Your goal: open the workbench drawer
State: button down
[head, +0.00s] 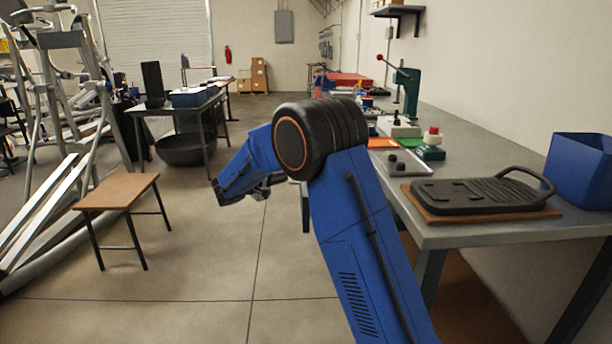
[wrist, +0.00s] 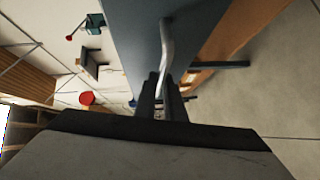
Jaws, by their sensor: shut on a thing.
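In the wrist view, a pale metal bar handle (wrist: 167,45) runs along a blue-grey front (wrist: 205,30), which looks like the drawer's face. My gripper (wrist: 163,84) is shut on this handle, its two dark fingers at the bar's near end. The view is turned sideways, and I cannot tell how far the drawer stands out. In the head view, the workbench (head: 480,237) runs along the right wall. My blue arm stands in front of it and hides the drawer and handle; part of the gripper shows beyond the arm.
A black ribbed plate (head: 480,192) lies on a brown board on the bench, beside a blue bin (head: 580,170). A green press (head: 408,92) stands farther back. A low brown table (head: 115,192) stands left. The floor (head: 215,255) between it and my arm is clear.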

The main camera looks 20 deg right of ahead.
jog(key=shift+w+a+f, duration=0.1)
jog(key=shift+w+a, duration=0.15)
jog(key=shift+a, duration=0.6)
jog(key=shift+w+a+r, duration=0.1)
jog(key=shift+w+a, duration=0.1)
jog(key=shift+a, duration=0.65)
jog(key=shift+w+a+f, duration=0.1)
jog(key=shift+w+a, duration=0.15)
jog(key=shift+a, duration=0.6)
jog(key=c, duration=1.8)
grip_release()
jog(key=shift+c, duration=0.2)
jog(key=v, duration=1.7)
jog(key=shift+a, duration=0.15)
jog(key=shift+s+a, duration=0.1)
